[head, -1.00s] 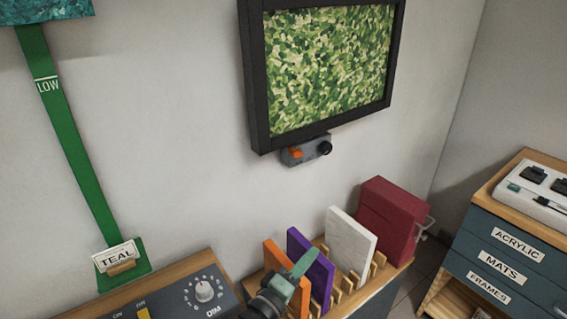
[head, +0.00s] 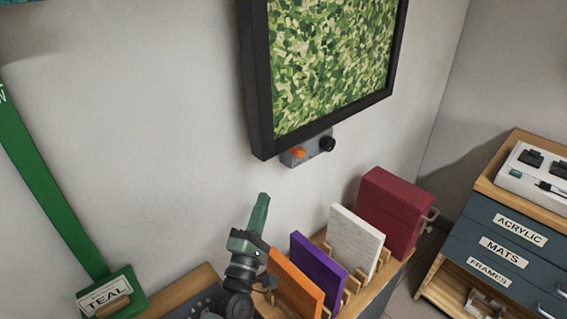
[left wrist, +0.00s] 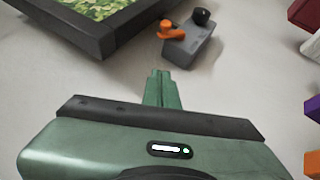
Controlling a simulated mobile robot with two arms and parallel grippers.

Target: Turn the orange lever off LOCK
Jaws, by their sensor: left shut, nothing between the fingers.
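The orange lever (head: 298,153) sits on a small grey box (head: 312,147) with a black knob (head: 327,144), at the lower edge of the framed picture. The lever also shows in the left wrist view (left wrist: 168,30), on the grey box (left wrist: 190,47). Any LOCK marking is too small to read. My left gripper (head: 263,198) is shut and empty, pointing up, below and left of the lever and apart from it. In the left wrist view its closed fingertips (left wrist: 161,76) point toward the box. My right gripper is not in view.
A black-framed camouflage picture (head: 260,90) hangs on the wall above. Below stand orange, purple (head: 318,272) and white panels in a wooden rack, and a dark red box (head: 395,212). The wall between gripper and lever is clear.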

